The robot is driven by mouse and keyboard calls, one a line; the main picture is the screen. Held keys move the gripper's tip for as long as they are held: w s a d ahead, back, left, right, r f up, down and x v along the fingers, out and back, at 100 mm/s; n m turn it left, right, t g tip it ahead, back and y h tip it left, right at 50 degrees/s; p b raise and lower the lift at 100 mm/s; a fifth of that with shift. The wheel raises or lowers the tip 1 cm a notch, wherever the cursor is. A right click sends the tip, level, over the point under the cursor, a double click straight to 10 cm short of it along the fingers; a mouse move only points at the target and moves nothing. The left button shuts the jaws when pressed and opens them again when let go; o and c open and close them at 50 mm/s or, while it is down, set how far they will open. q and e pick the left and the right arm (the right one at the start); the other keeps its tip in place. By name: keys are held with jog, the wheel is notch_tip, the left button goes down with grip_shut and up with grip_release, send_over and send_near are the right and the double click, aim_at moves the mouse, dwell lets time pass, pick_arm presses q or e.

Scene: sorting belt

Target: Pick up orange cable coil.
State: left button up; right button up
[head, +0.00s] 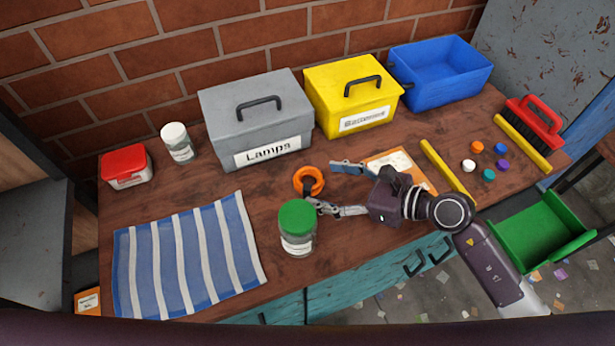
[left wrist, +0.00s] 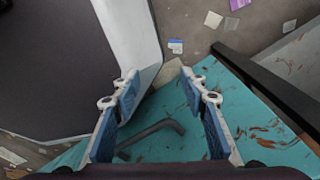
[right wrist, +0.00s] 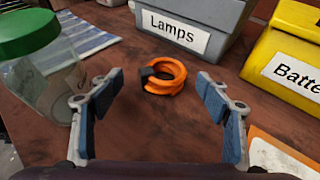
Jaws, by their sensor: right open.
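The orange cable coil (head: 308,180) lies on the brown table in front of the grey Lamps box, with a dark tie on it. In the right wrist view the coil (right wrist: 164,76) is ahead of the fingers, centred between them and not touched. My right gripper (head: 335,187) is open and empty, reaching in from the right just short of the coil; its fingers also show in the right wrist view (right wrist: 160,105). My left gripper (left wrist: 160,95) is open and empty in the left wrist view, above a teal surface and the floor, away from the coil.
A jar with a green lid (head: 297,228) stands close beside my right gripper's near finger. The grey Lamps box (head: 257,112) and yellow box (head: 352,95) stand behind. A striped cloth (head: 188,255) lies left. An orange-edged card (head: 400,168) lies right of the gripper.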

aim_at(302, 175)
jog(key=x, duration=0.3)
jog(key=b+x, duration=0.1)
jog(key=x, duration=0.1)
jog(key=shift+w+a, duration=0.2)
jog(key=shift+w, duration=0.3)
jog(key=c, duration=1.4)
jog(key=shift+o, duration=0.2)
jog(key=shift+r, duration=0.15)
